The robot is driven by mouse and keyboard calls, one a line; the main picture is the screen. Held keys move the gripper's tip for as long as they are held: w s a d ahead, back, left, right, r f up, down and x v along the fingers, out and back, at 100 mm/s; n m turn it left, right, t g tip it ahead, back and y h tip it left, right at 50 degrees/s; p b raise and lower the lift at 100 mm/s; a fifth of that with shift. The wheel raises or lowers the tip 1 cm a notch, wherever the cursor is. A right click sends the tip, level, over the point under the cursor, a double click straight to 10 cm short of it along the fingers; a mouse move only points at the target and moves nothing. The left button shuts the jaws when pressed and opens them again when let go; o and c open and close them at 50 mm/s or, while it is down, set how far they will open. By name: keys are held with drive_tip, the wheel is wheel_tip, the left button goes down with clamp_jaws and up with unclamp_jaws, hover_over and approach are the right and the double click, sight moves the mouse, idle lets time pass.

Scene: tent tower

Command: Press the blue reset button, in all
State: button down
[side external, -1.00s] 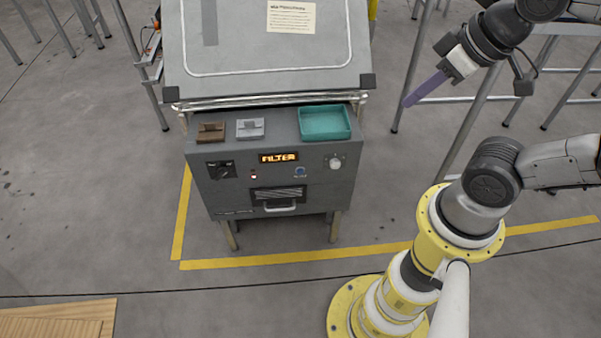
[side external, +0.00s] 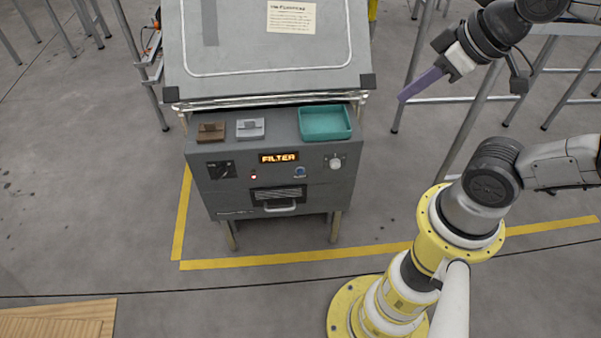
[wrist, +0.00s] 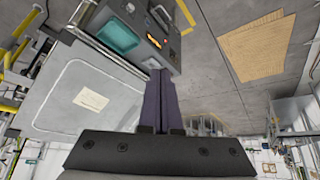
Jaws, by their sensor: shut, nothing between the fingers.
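The small round blue button (side external: 300,172) sits on the front panel of the grey machine (side external: 230,202), right of centre, below the lit FILTER display (side external: 278,157). My gripper (side external: 404,97) is up and to the right of the machine, in the air and well apart from the button. Its long purple fingers are shut together with nothing between them, pointing down and left. In the wrist view the shut fingers (wrist: 160,95) point towards the machine's front edge. The blue button cannot be made out in that view.
A teal tray (side external: 326,136), a grey block (side external: 250,128) and a brown block (side external: 211,132) sit on the machine's top ledge. A white knob (side external: 335,162) is right of the button, a black switch (side external: 221,170) far left. A drawer handle (side external: 279,207) is below. Floor in front is clear.

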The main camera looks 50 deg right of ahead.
drive_tip(key=w+r+n+t, duration=0.2)
drive_tip(key=w+r+t, duration=0.2)
drive_tip(key=w+r, duration=0.55)
drive_tip(key=w+r+n+t, duration=0.3)
drive_tip(key=w+r+t, duration=0.15)
drive_tip(key=w, duration=0.95)
drive_tip(key=w+a+f+n+t+h, duration=0.1)
drive_tip(key=w+a+f+n+t, duration=0.15)
drive_tip(key=w+f, duration=1.25)
wheel_tip(320, 180, down, 24)
drive_tip(key=s+a+n, duration=0.1)
drive_tip(key=s+n, duration=0.1)
drive_tip(key=n, duration=0.1)
drive_tip(key=s+f+n+g, duration=0.1)
drive_tip(key=s+f+g, duration=0.1)
drive_tip(key=s+f, duration=0.7)
drive_tip(key=s+f+n+g, duration=0.1)
drive_tip(key=s+f+g, duration=0.1)
drive_tip(key=s+f, duration=0.7)
wheel_tip(320, 180, down, 6)
drive_tip(key=shift+s+d+r, duration=0.1)
drive_tip(key=shift+s+d, duration=0.05)
drive_tip(key=shift+d, duration=0.3)
